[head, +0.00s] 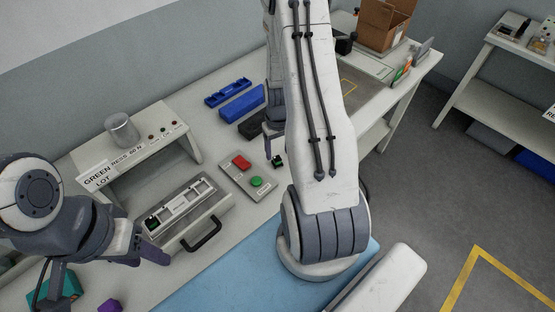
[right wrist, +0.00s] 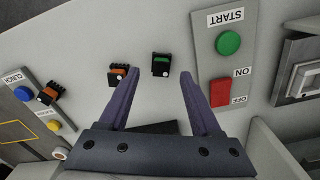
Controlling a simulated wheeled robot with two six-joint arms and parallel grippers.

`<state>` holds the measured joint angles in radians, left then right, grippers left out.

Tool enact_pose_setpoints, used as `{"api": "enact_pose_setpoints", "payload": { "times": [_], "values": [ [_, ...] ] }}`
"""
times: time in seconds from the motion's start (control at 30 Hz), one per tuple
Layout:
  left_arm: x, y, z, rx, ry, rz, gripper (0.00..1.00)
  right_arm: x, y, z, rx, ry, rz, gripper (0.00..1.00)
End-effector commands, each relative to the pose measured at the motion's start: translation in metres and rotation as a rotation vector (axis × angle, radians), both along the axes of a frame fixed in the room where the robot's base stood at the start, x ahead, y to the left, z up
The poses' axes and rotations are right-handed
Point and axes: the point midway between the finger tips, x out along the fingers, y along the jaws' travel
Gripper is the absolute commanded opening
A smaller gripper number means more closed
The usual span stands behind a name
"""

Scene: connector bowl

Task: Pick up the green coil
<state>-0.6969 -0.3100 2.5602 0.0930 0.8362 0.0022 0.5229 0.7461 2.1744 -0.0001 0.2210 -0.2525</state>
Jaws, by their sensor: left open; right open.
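The green coil (right wrist: 161,64), a small black block with a green band, lies on the pale bench top. It also shows in the head view (head: 278,161), just right of my right gripper. My right gripper (right wrist: 160,73) is open and empty, with the coil seen between its fingertips; I cannot tell the height gap. In the head view my right gripper (head: 269,140) is partly hidden by my arm. My left gripper (head: 150,253) is open and empty near the grey fixture at the front left.
An orange-banded coil (right wrist: 122,75) lies close to the left finger, and another (right wrist: 47,95) is farther left. The panel with a red switch and green button (head: 246,174) stands beside the green coil. The handled fixture (head: 185,215) and blue trays (head: 242,103) occupy the bench.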

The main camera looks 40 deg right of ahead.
Motion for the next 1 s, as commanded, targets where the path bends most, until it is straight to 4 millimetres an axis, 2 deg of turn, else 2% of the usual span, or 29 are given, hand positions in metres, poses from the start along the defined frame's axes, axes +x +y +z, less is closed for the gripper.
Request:
{"api": "enact_pose_setpoints", "payload": {
  "times": [0.1,0.3,0.57,0.67,0.73,0.77,1.0],
  "values": [
    [0.000,0.000,0.011,0.000,0.000,0.001,0.50,0.001,0.003,-0.013,0.002,0.005,0.000,0.65],
    [0.000,0.000,0.013,0.000,0.000,0.001,0.50,0.002,0.002,-0.033,0.001,0.002,-0.001,0.65],
    [0.000,0.000,0.013,0.000,0.000,0.001,0.50,0.002,0.002,-0.035,0.000,-0.001,-0.001,0.65],
    [0.000,0.000,0.013,0.000,0.000,0.001,0.50,0.002,0.001,-0.035,0.000,-0.001,-0.001,0.31],
    [0.000,0.000,0.013,0.000,0.000,0.001,0.50,0.002,0.001,-0.035,0.000,0.000,-0.001,0.04],
    [0.000,0.000,0.013,0.000,0.000,0.001,0.50,0.002,0.001,-0.035,0.000,0.000,-0.001,0.00],
    [0.000,0.000,0.013,0.000,0.000,0.001,0.50,0.002,0.001,-0.035,0.000,0.000,-0.001,0.00]
  ]
}}
